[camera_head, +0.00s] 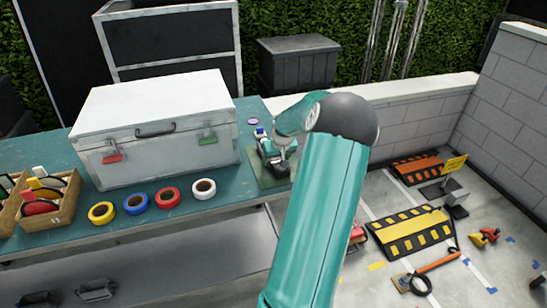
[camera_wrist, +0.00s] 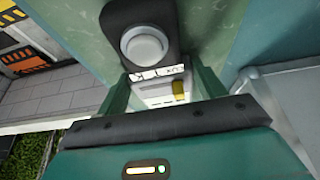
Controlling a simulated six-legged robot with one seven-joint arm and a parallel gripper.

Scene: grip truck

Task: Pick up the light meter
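The light meter (camera_wrist: 145,45) shows in the wrist view as a dark rounded body with a pale round dome, a white label strip and a small yellow part. My gripper (camera_wrist: 157,78) has its two green fingers spread, one on each side of the meter's lower body. Whether the fingers touch its sides is not clear. In the head view my gripper (camera_head: 275,155) is low over the green mat (camera_head: 262,178) at the right end of the teal table (camera_head: 130,228). The meter is hard to make out there among the gripper parts.
A large white case (camera_head: 155,125) stands on the table to the left of my gripper. Several tape rolls, such as the white one (camera_head: 203,189), lie in front of it. A wooden box (camera_head: 60,212) is at the far left. A small purple disc (camera_head: 253,121) lies behind the mat.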

